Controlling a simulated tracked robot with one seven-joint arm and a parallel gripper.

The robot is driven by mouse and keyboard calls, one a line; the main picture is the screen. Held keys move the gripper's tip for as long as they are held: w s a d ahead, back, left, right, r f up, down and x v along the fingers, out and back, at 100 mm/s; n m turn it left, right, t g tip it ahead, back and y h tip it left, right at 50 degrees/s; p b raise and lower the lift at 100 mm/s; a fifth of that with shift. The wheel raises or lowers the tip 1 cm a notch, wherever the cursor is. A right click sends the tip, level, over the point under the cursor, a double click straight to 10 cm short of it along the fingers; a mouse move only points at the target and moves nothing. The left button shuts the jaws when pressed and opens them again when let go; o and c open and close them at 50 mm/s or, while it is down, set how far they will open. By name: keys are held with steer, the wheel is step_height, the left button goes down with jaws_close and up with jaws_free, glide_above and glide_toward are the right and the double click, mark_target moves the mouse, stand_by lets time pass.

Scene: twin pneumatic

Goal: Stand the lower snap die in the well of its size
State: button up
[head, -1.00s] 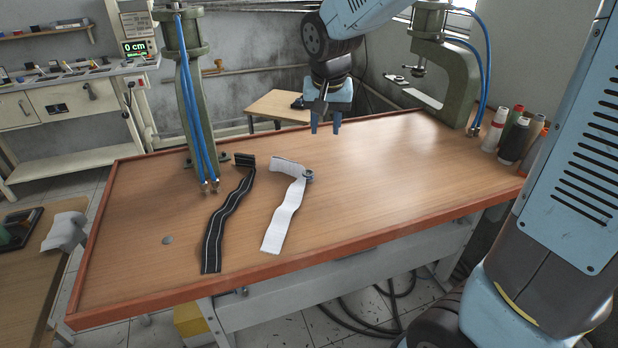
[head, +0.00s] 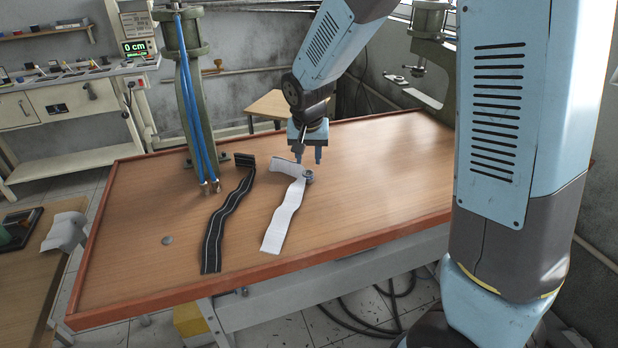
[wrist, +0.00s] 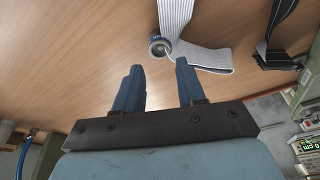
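A small round grey metal piece (head: 308,176) with a hollow-looking top lies beside the white strap (head: 282,222). It also shows in the wrist view (wrist: 159,45), touching or very close to the strap's edge. A flat grey disc (head: 167,240) lies alone at the table's left; I cannot tell which piece is the lower snap die. My gripper (head: 308,157) is open and empty, pointing down above and just behind the round piece. In the wrist view the fingers (wrist: 160,66) are apart, with the piece beyond their tips. No well is clearly visible.
A black striped strap (head: 226,226) lies left of the white one. A green press with blue hoses (head: 190,90) stands at the back left, another (head: 431,60) at the back right, partly behind my arm. The table's (head: 390,180) right-middle is clear.

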mark_target(308, 173)
steer(key=x, duration=0.4)
steer(key=shift+s+a+f, duration=0.1)
steer(key=shift+s, duration=0.25)
steer(key=shift+w+f, duration=0.2)
steer(key=shift+f, duration=0.4)
steer(key=c, duration=0.7)
jaws_close()
steer(key=shift+r, duration=0.1)
